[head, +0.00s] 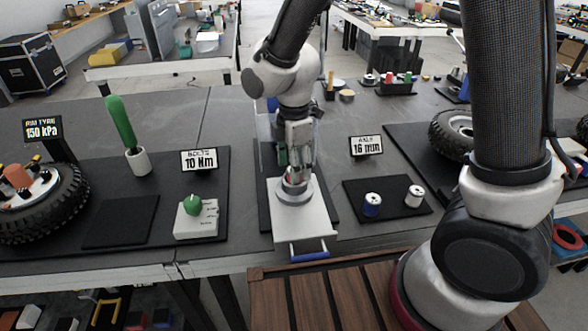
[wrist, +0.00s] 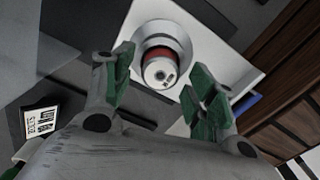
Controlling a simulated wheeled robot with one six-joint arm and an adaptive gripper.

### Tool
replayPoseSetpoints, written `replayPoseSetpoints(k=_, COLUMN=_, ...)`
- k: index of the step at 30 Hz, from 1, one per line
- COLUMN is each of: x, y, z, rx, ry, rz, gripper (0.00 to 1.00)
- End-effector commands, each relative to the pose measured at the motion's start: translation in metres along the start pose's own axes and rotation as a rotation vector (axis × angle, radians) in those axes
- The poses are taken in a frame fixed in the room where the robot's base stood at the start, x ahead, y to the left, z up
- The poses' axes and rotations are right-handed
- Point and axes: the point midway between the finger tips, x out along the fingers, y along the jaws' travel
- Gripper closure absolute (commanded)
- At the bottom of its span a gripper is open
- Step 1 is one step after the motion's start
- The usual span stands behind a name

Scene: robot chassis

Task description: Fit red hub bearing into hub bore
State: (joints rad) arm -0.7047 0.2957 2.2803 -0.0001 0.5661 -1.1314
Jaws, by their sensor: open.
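The grey round hub (head: 293,190) stands on a white plate with a blue handle at the middle of the table. In the wrist view the hub (wrist: 178,34) shows as a grey ring. The red hub bearing (wrist: 157,57), red with a silver end face, stands at the hub bore, its upper part showing above the ring; how deep it sits I cannot tell. My gripper (head: 297,165) points down just above the hub. In the wrist view my gripper (wrist: 162,78) is open, its green-padded fingers on either side of the bearing.
A green part on a white block (head: 195,217) stands at the left. A tyre (head: 40,205) lies far left.

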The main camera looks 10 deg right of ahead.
Motion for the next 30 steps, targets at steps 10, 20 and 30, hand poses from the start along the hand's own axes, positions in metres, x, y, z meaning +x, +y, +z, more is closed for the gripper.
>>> replayPoseSetpoints(k=10, x=-0.078, y=0.001, z=0.000, rx=0.000, ry=0.002, rz=0.005, gripper=0.43)
replayPoseSetpoints(k=20, x=-0.106, y=0.000, z=0.000, rx=0.000, ry=0.000, rz=0.001, gripper=0.43)
replayPoseSetpoints(k=30, x=-0.149, y=-0.024, z=0.070, rx=0.370, ry=0.039, rz=0.075, gripper=0.43)
